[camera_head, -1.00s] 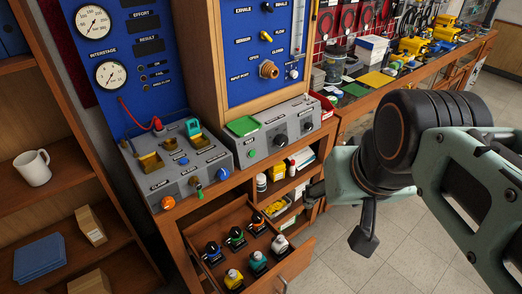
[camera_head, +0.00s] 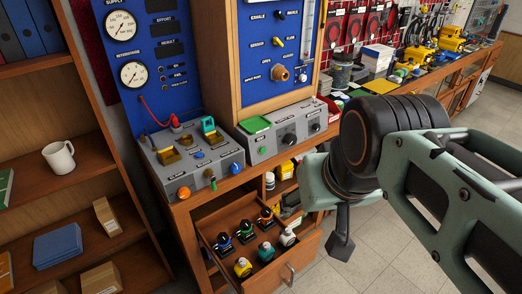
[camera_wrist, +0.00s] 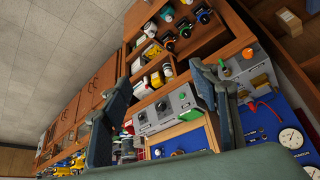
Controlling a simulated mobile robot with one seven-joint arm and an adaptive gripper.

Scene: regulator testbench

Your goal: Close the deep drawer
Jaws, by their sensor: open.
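The deep drawer (camera_head: 306,254) is a brown wooden drawer pulled out from under the bench, with a metal handle (camera_head: 290,274) on its front. Several small devices with yellow, blue, green, orange and white tops stand in it in rows. The drawer also shows at the top of the wrist view, with the scene upside down. My gripper (camera_wrist: 168,70) is open and empty in the wrist view, its two dark fingers apart, with the bench's grey control boxes beyond them. In the head view my arm is right of the drawer, and no contact with it shows.
The bench carries a grey control box (camera_head: 190,160) with knobs and a second box (camera_head: 285,138). Open shelves with bottles and small boxes are right of the drawer. A shelf unit with a white mug (camera_head: 58,157) stands left. Tiled floor (camera_head: 375,262) is clear at the right.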

